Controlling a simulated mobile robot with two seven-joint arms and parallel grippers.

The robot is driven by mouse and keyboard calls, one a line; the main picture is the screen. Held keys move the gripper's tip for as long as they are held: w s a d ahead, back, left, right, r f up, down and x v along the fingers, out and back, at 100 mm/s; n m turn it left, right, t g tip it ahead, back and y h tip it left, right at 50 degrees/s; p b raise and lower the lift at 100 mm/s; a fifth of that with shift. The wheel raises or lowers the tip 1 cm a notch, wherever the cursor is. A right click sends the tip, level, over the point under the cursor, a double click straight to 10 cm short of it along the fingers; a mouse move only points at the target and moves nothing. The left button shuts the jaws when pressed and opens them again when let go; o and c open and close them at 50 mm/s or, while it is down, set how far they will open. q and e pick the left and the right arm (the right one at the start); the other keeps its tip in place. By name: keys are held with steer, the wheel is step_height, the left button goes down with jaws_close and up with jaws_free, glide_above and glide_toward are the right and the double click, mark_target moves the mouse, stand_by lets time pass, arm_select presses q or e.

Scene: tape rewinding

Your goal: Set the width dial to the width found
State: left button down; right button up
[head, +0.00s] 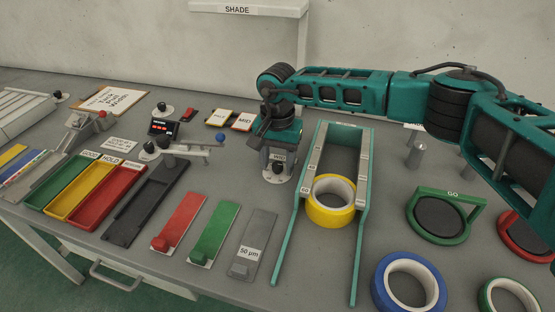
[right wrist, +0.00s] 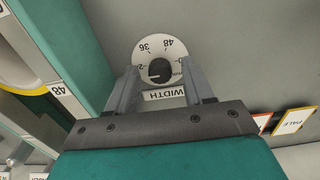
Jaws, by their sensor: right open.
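The width dial (right wrist: 176,50) is a white disc with a black knob (right wrist: 159,70) and printed numbers including 36 and 48. A pale mark on the knob points toward the lower left in the right wrist view. The WIDTH label (right wrist: 164,94) lies beside it. My right gripper (right wrist: 161,68) is open, with one finger on either side of the knob; I cannot tell whether they touch it. In the head view the gripper hides most of the dial (head: 274,178). A yellow tape roll (head: 330,213) sits between the teal gauge rails (head: 364,186). My left gripper is out of view.
The gauge stands close to the right of the dial. A green GO ring (head: 472,224) and a blue tape roll (head: 378,279) lie further right. Red (head: 181,218), green (head: 216,229) and grey (head: 257,238) strips lie in front.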

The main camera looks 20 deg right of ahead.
steer(key=shift+f, duration=0.2)
jaws_close()
stand_by(0.5)
